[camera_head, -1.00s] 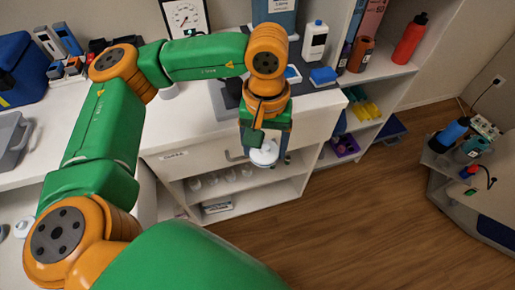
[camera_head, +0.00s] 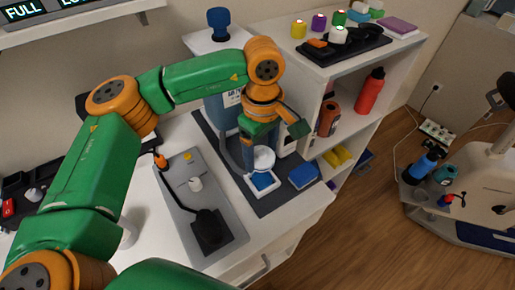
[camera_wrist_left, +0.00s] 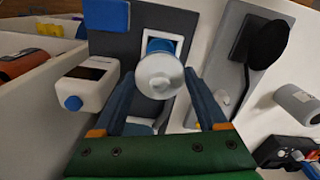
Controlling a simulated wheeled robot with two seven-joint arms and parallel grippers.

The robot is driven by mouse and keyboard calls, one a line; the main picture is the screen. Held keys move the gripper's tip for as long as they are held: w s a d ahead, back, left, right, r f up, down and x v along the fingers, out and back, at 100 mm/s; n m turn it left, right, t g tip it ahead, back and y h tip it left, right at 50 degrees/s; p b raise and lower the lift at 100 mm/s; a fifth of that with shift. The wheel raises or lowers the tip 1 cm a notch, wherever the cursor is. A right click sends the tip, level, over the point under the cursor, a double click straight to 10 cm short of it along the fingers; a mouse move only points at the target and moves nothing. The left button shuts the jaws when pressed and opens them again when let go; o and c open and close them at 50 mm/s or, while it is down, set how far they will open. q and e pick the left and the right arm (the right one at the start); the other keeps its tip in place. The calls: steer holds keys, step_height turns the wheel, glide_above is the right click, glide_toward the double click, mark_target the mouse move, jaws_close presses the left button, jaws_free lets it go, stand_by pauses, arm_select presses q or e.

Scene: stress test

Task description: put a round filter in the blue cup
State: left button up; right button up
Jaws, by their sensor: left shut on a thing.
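My left gripper (camera_head: 262,150) is shut on a white round filter (camera_head: 264,159) and holds it above the dark mat on the counter. In the left wrist view the filter (camera_wrist_left: 160,76) sits between the two blue fingers of the gripper (camera_wrist_left: 160,90). Beyond it is a white square-framed item with a blue middle (camera_head: 262,181), partly hidden by the filter in the wrist view (camera_wrist_left: 160,46). I cannot tell whether this is the blue cup. My right gripper is not in view.
A blue block (camera_head: 303,175) lies on the mat to the right. A white bottle with a blue cap (camera_wrist_left: 86,82) stands close to the gripper. A grey tray (camera_head: 218,222) with a black device lies to the left. A shelf unit (camera_head: 350,75) rises behind at right.

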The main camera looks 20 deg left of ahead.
arm_select(q)
steer(key=shift+s+d+f, duration=0.2)
steer(key=shift+s+d, duration=0.05)
steer(key=shift+d, duration=0.05)
steer(key=shift+s+d+f+b, duration=0.1)
steer(key=shift+d+f+b, duration=0.1)
steer(key=shift+b, duration=0.15)
steer(key=shift+w+a+f+b, duration=0.1)
steer(key=shift+a+f+b, duration=0.1)
steer(key=shift+f+b, duration=0.45)
steer(key=shift+w+a+f+b, duration=0.15)
steer(key=shift+f+b, duration=0.15)
steer(key=shift+f, duration=0.6)
steer(key=shift+s+d+r, duration=0.1)
steer(key=shift+r, duration=0.15)
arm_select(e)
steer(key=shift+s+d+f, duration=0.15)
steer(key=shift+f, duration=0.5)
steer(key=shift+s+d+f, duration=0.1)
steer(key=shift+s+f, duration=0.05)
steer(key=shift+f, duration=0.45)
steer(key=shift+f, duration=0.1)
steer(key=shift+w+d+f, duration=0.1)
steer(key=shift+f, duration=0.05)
arm_select(q)
steer(key=shift+f+b, duration=1.35)
steer(key=shift+f, duration=0.1)
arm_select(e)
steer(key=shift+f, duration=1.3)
